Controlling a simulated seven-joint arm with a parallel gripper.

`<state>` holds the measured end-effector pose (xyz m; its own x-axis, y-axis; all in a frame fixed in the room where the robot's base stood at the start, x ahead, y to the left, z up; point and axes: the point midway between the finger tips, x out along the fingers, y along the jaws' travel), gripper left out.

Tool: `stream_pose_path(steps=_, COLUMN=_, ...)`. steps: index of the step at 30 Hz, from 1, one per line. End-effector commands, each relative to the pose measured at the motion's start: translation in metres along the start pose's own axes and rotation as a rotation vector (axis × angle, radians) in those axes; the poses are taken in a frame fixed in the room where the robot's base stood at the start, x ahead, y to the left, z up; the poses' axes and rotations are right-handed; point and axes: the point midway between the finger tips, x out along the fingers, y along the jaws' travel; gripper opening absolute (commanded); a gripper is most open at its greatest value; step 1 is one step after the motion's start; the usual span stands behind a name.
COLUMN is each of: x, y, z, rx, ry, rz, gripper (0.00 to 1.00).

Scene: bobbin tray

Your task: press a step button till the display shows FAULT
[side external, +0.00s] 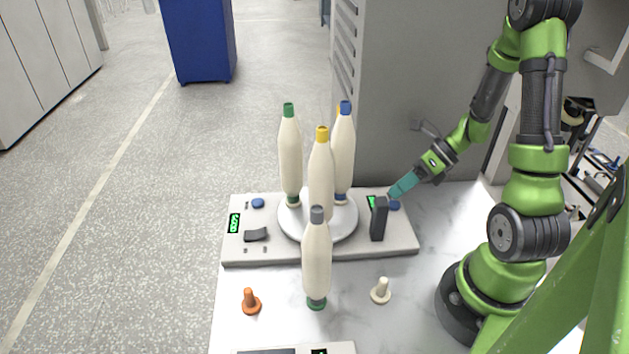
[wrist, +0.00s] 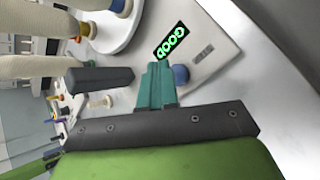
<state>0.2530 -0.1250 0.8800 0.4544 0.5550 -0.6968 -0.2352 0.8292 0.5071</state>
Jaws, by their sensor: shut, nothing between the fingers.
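My gripper (side external: 394,194) has teal fingers that are shut and empty, at the right end of the grey console (side external: 270,254). The fingertips are right by a blue button (side external: 395,206); I cannot tell whether they touch it. In the wrist view my gripper (wrist: 158,68) sits just beside the blue button (wrist: 181,74). The green display (wrist: 171,42) there reads GOOD, turned on its side. In the side view this display (side external: 371,201) is partly hidden by a black upright block. At the console's left end are another blue button (side external: 258,203) and green display (side external: 234,223), its text unclear.
The black upright block (side external: 379,220) stands close left of my gripper. Cream bobbins with green (side external: 290,150), yellow (side external: 321,170) and blue (side external: 343,150) tops stand on a round white plate (side external: 288,228). A grey-topped bobbin (side external: 317,260) stands in front, between orange (side external: 250,302) and cream (side external: 380,291) pegs.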

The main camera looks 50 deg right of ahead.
Motion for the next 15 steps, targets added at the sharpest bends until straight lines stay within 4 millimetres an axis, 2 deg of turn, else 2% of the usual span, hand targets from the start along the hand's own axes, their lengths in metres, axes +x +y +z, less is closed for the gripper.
stream_pose_path(steps=15, x=0.006, y=-0.0045, z=-0.0044, rx=0.0, ry=0.0, rz=0.0, gripper=0.0)
